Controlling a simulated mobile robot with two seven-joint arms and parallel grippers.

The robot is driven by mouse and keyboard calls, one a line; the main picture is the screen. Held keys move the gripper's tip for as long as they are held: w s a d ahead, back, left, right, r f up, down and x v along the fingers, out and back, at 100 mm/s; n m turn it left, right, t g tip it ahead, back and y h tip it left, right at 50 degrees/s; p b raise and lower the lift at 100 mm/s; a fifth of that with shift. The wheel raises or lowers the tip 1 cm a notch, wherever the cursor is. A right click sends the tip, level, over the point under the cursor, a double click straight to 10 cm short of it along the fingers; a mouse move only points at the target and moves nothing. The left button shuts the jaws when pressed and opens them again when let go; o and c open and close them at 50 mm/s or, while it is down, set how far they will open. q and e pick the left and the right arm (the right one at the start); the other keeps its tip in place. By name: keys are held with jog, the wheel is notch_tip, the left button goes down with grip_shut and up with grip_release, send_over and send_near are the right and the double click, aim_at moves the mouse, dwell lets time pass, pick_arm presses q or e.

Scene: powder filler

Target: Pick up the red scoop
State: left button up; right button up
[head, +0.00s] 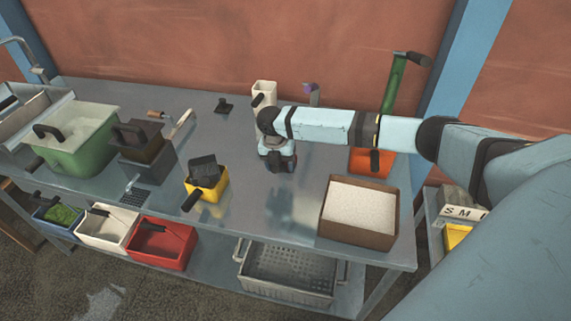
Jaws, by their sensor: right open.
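A red, open-topped container (160,262) with a dark handle across its top is on the lower level at the front left. An orange-red piece (385,163) with a dark handle is on the table's right side, partly covered by my right forearm. I cannot tell for certain which of them is the red scoop. My right gripper (280,167) points down over the middle of the table, open, with nothing seen in it. It is apart from both red things. My left gripper is not in view.
A yellow scoop (209,190) and a box of white powder (358,207) stand on the metal table (255,215). A green tub (75,150) and dark blocks stand at left, a white container (265,92) behind the gripper. A metal basket (285,277) sits below.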

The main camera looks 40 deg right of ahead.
jog(key=c, duration=1)
jog(key=shift+o, duration=0.2)
jog(key=shift+r, duration=0.15)
